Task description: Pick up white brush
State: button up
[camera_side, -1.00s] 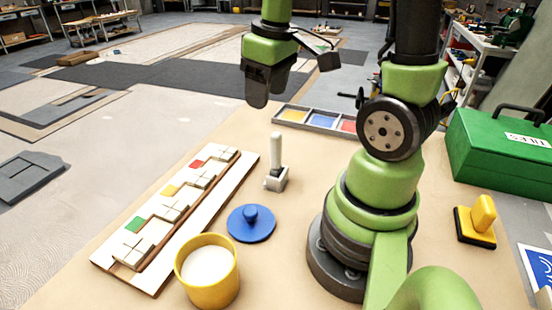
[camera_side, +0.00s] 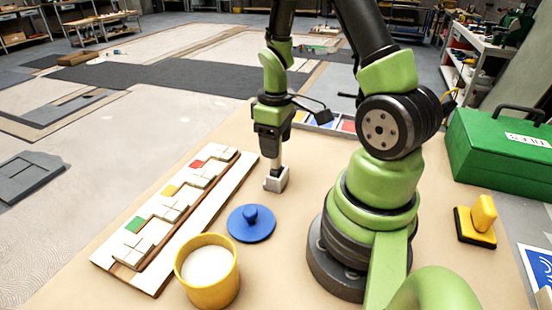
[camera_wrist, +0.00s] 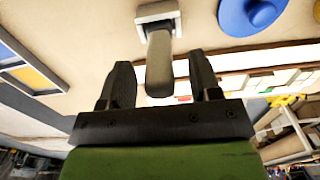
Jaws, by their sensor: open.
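The white brush (camera_side: 276,181) stands upright on the table, its pale block at the bottom and its handle pointing up. In the wrist view the brush handle (camera_wrist: 160,62) lies between the two dark fingers, with a gap on each side. My gripper (camera_side: 271,150) points down over the brush and hides the upper part of the handle in the side view. My gripper (camera_wrist: 161,85) is open, and its fingers appear apart from the handle.
A blue disc with a knob (camera_side: 251,224) and a yellow cup (camera_side: 209,288) stand near the brush. A mosaic board (camera_side: 205,221) lies to the left. A tray of coloured tiles (camera_side: 322,124) is behind. A green toolbox (camera_side: 500,160) and yellow float (camera_side: 478,222) are right.

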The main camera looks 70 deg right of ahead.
notch_tip(320, 180, down, 2)
jog(key=c, duration=1)
jog(key=shift+r, duration=0.15)
notch_tip(320, 180, up, 10)
jog(key=shift+f, duration=0.1)
